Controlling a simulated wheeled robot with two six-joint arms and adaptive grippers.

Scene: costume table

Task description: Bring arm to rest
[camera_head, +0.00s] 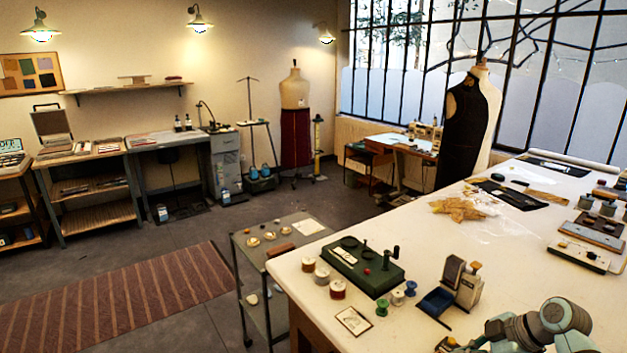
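One of my arms (545,325), grey with pale teal joint caps, shows at the bottom right over the near part of the white worktable (440,235). It looks like my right arm. A dark piece at the bottom edge seems to be the tip of its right gripper (449,344). The rest of that gripper is cut off by the frame, so its opening and any hold are hidden. My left arm and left gripper are not in view.
Close to the arm are a cream-and-grey device (462,283), a blue tray (435,302), thread spools (382,307) and a green box (362,266). A framed card (353,321) lies near the table's front-left edge. A grey trolley (262,253) stands left of the table.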

